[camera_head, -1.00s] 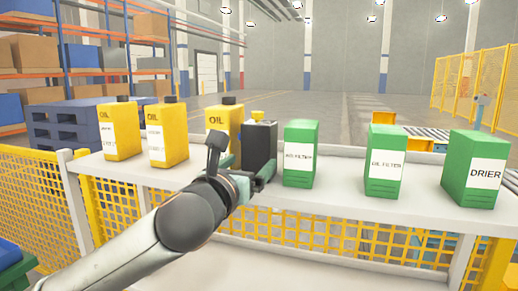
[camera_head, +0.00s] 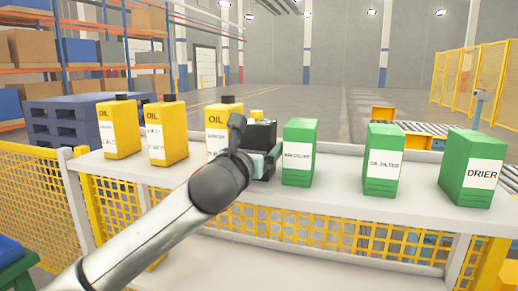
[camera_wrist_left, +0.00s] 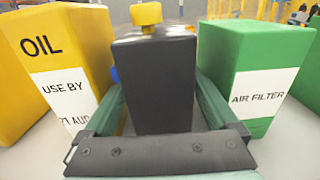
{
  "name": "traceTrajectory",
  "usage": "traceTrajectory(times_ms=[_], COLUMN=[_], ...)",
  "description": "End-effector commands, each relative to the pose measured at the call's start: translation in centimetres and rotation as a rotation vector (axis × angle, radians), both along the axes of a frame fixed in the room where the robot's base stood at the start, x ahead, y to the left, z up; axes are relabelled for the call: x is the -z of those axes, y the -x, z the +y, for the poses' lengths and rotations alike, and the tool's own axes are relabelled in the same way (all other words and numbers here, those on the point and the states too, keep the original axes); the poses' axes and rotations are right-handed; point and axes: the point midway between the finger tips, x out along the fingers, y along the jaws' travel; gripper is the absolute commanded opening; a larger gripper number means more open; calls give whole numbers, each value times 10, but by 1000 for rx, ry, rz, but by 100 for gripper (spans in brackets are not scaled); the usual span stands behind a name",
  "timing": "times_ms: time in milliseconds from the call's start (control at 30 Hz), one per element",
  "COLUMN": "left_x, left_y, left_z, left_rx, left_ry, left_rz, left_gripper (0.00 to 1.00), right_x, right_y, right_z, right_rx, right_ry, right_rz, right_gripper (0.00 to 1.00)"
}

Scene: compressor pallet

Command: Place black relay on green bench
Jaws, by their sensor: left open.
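The black relay is a black box (camera_wrist_left: 154,80) with a yellow cap, standing upright on a pale shelf (camera_head: 330,200). In the head view the relay (camera_head: 262,135) is partly hidden behind my left gripper (camera_head: 264,163). The left gripper is open, its green fingers on either side of the relay's lower part in the left wrist view. Whether the fingers touch it cannot be told. My right gripper is not in view.
A yellow oil can (camera_wrist_left: 60,70) stands close left of the relay, and a green air filter box (camera_wrist_left: 255,75) close right. More oil cans stand further left. A green oil filter box (camera_head: 383,160) and drier box (camera_head: 474,168) stand right. Yellow mesh (camera_head: 320,232) runs below the shelf.

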Motion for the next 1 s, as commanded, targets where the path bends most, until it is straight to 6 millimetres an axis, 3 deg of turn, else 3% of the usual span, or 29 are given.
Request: traceTrajectory(times_ms=[67, 833, 1000], left_x=[0, 1, -1], left_y=[0, 0, 1], left_z=[0, 0, 0], left_rx=[0, 0, 0], left_ry=[0, 1, 1], left_rz=[0, 1, -2], left_gripper=[87, 0, 0], right_x=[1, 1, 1], right_y=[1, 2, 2], right_z=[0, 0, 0], right_rx=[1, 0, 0], right_ry=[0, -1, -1], right_rz=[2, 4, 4], right_gripper=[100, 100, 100])
